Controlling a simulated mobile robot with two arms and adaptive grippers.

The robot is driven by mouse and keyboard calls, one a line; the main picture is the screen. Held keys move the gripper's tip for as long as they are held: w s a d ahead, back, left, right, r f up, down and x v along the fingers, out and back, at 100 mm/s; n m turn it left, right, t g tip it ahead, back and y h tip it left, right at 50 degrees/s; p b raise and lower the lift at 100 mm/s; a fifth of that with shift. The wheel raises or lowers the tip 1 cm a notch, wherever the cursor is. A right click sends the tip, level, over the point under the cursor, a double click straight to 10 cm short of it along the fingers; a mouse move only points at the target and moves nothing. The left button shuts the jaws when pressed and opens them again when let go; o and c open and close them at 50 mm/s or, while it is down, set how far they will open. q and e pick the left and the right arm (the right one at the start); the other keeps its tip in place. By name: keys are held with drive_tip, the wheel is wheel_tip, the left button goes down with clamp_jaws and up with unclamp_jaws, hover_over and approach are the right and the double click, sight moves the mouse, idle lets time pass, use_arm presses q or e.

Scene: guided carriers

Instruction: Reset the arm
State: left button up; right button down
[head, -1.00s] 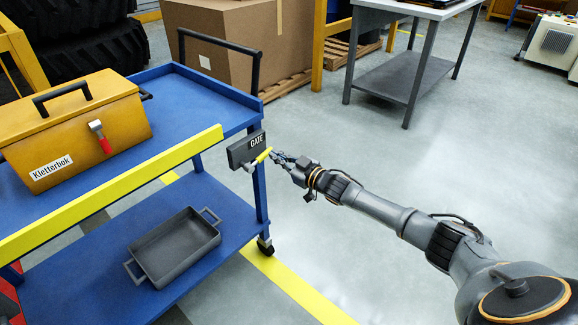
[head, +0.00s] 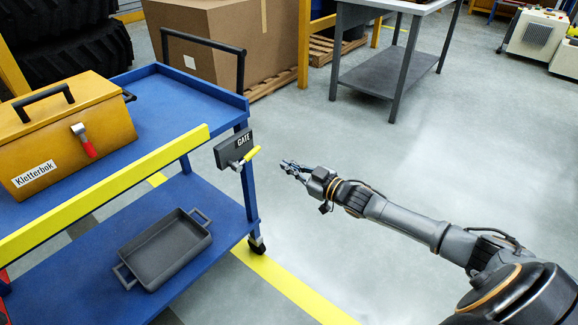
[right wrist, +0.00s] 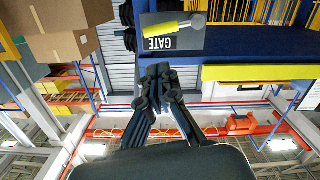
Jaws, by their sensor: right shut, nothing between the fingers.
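My right gripper (head: 290,168) is shut and empty, over open floor to the right of the blue cart (head: 236,97). It stands apart from the GATE box (head: 229,150) on the cart's corner post. The box carries a yellow-gripped lever (head: 247,157). In the right wrist view my right gripper (right wrist: 158,72) has its fingers together, and the GATE box (right wrist: 172,42) appears upside down beyond them. My left gripper is in neither view.
A yellow bar (head: 110,190) runs along the cart's near side. A yellow toolbox (head: 65,133) stands on the top shelf, a dark tray (head: 165,250) on the lower one. A grey table (head: 385,75) stands behind. The floor (head: 420,160) between is clear.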

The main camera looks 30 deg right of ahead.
drive_tip(key=shift+f, duration=0.1)
